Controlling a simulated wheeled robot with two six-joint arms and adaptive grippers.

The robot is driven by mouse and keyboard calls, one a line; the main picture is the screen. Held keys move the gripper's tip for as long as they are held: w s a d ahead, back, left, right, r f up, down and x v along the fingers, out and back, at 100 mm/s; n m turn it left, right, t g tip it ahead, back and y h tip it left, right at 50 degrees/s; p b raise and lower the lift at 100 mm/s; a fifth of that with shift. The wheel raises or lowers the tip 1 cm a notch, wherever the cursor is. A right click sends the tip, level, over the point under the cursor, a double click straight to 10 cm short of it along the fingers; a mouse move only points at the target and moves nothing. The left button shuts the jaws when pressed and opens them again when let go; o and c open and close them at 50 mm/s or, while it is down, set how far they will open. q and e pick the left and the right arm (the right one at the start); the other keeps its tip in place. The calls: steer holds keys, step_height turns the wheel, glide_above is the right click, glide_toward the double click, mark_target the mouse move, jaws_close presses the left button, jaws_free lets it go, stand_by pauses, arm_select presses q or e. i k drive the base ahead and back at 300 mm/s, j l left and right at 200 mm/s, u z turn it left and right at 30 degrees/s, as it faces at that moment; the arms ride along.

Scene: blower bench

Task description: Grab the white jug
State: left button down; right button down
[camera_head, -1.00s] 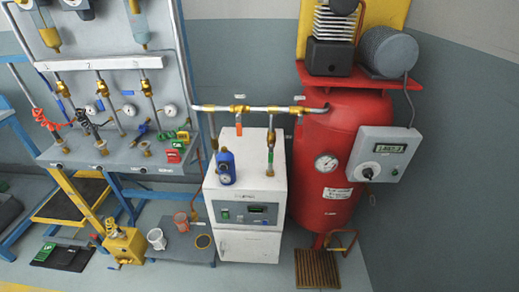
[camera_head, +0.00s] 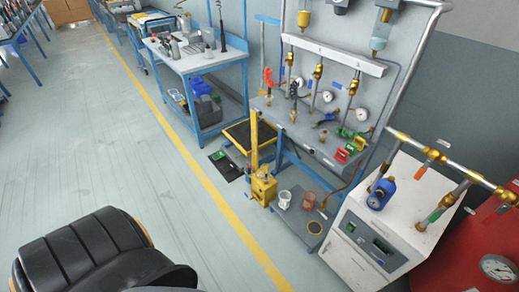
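The white jug (camera_head: 284,200) is small in the head view. It stands upright on a low grey platform (camera_head: 291,226) near the floor, below the gauge panel. A red-orange jug-like container (camera_head: 308,202) stands just to its right. Neither of my grippers is in view.
A yellow device (camera_head: 263,187) stands left of the jug. A white cabinet (camera_head: 368,257) and a red tank (camera_head: 470,255) stand to the right. A blue workbench (camera_head: 205,65) is at the back. Open floor (camera_head: 140,150) lies left of the yellow line.

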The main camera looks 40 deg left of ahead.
mark_target(284, 196)
steer(key=u, duration=0.8)
steer(key=i+j+z, duration=0.1)
steer(key=i+j, duration=0.15)
steer(key=j, duration=0.15)
steer(key=i+j+z, duration=0.15)
steer(key=j, duration=0.25)
steer(key=i+j+z, duration=0.1)
steer(key=i+j, duration=0.15)
steer(key=j, duration=0.2)
steer(key=i+j+z, duration=0.1)
steer(key=j, duration=0.35)
steer(key=i+j+z, duration=0.1)
steer(key=i+j, duration=0.2)
steer(key=j, duration=0.2)
steer(key=i+j+z, duration=0.15)
steer(key=j, duration=0.3)
steer(key=i+j+z, duration=0.1)
steer(key=j, duration=0.4)
steer(key=i+j+z, duration=0.1)
steer(key=j, duration=0.4)
